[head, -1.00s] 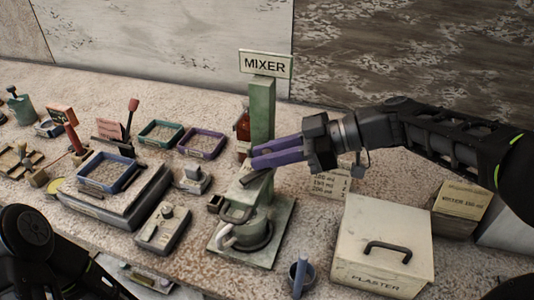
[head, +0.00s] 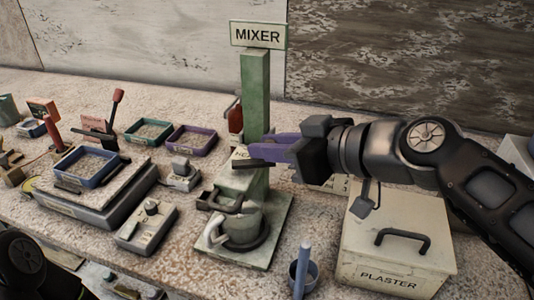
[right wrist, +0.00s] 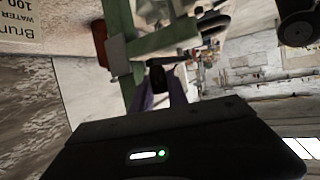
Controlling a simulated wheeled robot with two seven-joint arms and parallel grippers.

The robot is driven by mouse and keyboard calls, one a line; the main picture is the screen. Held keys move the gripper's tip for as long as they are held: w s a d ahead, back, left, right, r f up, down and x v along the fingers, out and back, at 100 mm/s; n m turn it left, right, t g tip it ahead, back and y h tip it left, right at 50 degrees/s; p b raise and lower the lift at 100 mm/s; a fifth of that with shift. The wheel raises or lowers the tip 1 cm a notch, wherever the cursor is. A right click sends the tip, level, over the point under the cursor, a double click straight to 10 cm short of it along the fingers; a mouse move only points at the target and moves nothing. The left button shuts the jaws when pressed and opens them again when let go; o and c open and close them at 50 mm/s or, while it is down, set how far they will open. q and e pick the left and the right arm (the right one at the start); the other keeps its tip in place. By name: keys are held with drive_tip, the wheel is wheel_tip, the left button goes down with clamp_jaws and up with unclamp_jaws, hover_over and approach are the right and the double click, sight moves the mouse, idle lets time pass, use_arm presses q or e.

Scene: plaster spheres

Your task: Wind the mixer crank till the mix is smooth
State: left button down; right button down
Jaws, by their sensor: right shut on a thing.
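The mixer (head: 255,95) is a green post with a MIXER sign, on a flat green base. In the head view the fingers largely hide the handle. A dark bar (head: 256,165) shows just below them. My left gripper is out of view.
A plaster box (head: 395,250) with a black handle stands right of the mixer. A small blue-grey cup (head: 302,272) is at the front edge. Left are a scale (head: 95,190) with a blue tray, a green tray (head: 149,132) and a purple tray (head: 191,138).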

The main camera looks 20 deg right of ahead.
drive_tip(key=shift+s+a+m+t+h+p, duration=0.1)
drive_tip(key=shift+s+m+t+h, duration=0.3)
drive_tip(key=shift+m+h, duration=0.45)
drive_tip(key=shift+s+a+m+t+h+p, duration=0.15)
drive_tip(key=shift+s+m+t+h, duration=0.25)
drive_tip(key=shift+m+h, duration=0.45)
drive_tip(key=shift+s+a+m+t+h+p, duration=0.1)
drive_tip(key=shift+s+m+t+h, duration=0.15)
drive_tip(key=shift+m+t+h, duration=0.55)
drive_tip(key=shift+g, duration=0.3)
drive_tip(key=c, duration=1.6)
unclamp_jaws()
drive_tip(key=shift+o, duration=0.2)
drive_tip(key=shift+s, duration=0.1)
drive_tip(key=v, duration=0.7)
drive_tip(key=shift+s+r, duration=0.25)
drive_tip(key=shift+s, duration=0.05)
